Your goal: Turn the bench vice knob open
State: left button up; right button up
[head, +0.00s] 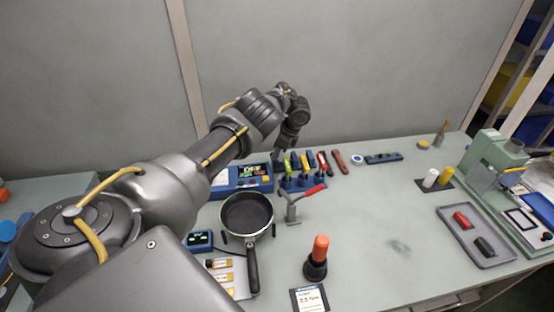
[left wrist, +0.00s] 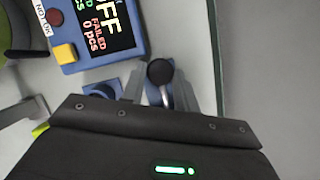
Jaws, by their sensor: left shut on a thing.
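My left gripper (head: 282,152) reaches down at the back of the bench, behind the tool rack and beside the blue display box. In the left wrist view its two grey fingers (left wrist: 160,88) stand on either side of a round black knob (left wrist: 159,71) and are shut on it. A curved shiny metal part shows just below the knob, between the fingers. Blue parts beside and under the fingers look like the vice body (left wrist: 101,94); most of it is hidden by the gripper. In the head view the arm and gripper hide the knob. My right gripper is not in view.
The display box (head: 240,178) stands left of the gripper. A rack of coloured-handled tools (head: 303,182), a red-handled clamp (head: 293,208) and a frying pan (head: 247,214) stand in front. An orange-topped tool (head: 317,262) stands nearer. The bench's middle right is mostly clear.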

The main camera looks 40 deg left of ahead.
pick_arm(q)
jog(key=n+g+b, duration=0.1)
jog(key=n+b, duration=0.1)
jog(key=n, duration=0.1)
jog(key=n+g+h+b, duration=0.1)
jog(key=n+b, duration=0.1)
jog(key=n, duration=0.1)
jog(key=shift+w+a+f+h, duration=0.1)
jog(key=shift+w+a+h, duration=0.1)
jog(key=shift+h, duration=0.1)
jog(key=shift+n+b, duration=0.3)
jog(key=o, duration=1)
jog(key=shift+s, duration=0.1)
jog(key=shift+c, duration=0.2)
jog(key=shift+r, duration=0.2)
